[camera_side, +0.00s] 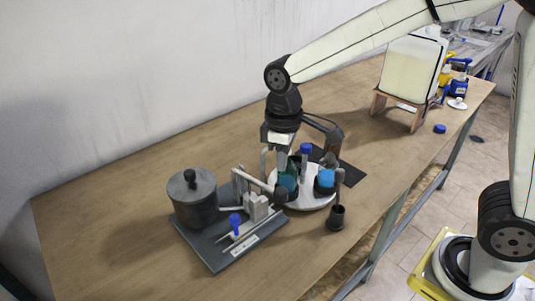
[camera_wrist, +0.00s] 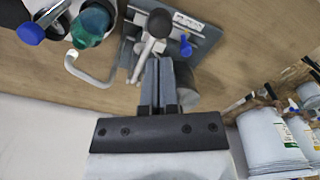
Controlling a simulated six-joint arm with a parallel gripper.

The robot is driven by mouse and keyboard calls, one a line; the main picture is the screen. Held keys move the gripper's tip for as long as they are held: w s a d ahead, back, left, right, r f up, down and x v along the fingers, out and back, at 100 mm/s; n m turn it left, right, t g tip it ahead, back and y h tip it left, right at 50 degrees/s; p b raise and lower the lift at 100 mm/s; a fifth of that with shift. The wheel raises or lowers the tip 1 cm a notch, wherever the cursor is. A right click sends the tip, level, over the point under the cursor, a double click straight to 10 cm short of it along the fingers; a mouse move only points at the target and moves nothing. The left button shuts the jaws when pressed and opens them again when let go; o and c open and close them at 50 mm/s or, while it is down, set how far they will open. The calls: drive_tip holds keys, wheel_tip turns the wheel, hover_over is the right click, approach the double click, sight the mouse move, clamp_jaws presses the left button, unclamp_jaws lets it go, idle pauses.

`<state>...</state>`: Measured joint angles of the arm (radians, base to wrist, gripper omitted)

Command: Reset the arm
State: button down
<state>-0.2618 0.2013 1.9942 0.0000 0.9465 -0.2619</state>
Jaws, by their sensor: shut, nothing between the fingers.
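My gripper (camera_wrist: 158,66) is shut and empty, its two grey fingers pressed together in the wrist view. In the side view my gripper (camera_side: 280,158) points down behind the round white tray (camera_side: 311,200); its fingertips are hard to make out there. The tray holds a teal bottle (camera_side: 288,177), a blue-capped bottle (camera_side: 326,180) and an upright blue-topped piece (camera_side: 305,152). The teal bottle (camera_wrist: 92,24) also shows in the wrist view, left of the fingers and apart from them.
A grey base plate (camera_side: 217,254) with a dark lidded drum (camera_side: 192,200) stands left of the tray. A small dark cup (camera_side: 337,217) stands in front. A large pale container (camera_side: 411,69) sits on a wooden stand at the back right. The table's left part is clear.

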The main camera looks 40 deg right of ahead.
drive_tip(key=shift+s+d+f, duration=0.25)
drive_tip(key=shift+d+f, duration=0.1)
drive_tip(key=shift+d, duration=0.15)
drive_tip(key=s+d+f+m+t, duration=0.2)
drive_tip(key=s+d+f+m, duration=0.4)
drive_tip(key=s+d+f, duration=0.1)
drive_tip(key=shift+s+d+t, duration=0.3)
drive_tip(key=shift+s+d, duration=0.55)
drive_tip(key=shift+d, duration=0.15)
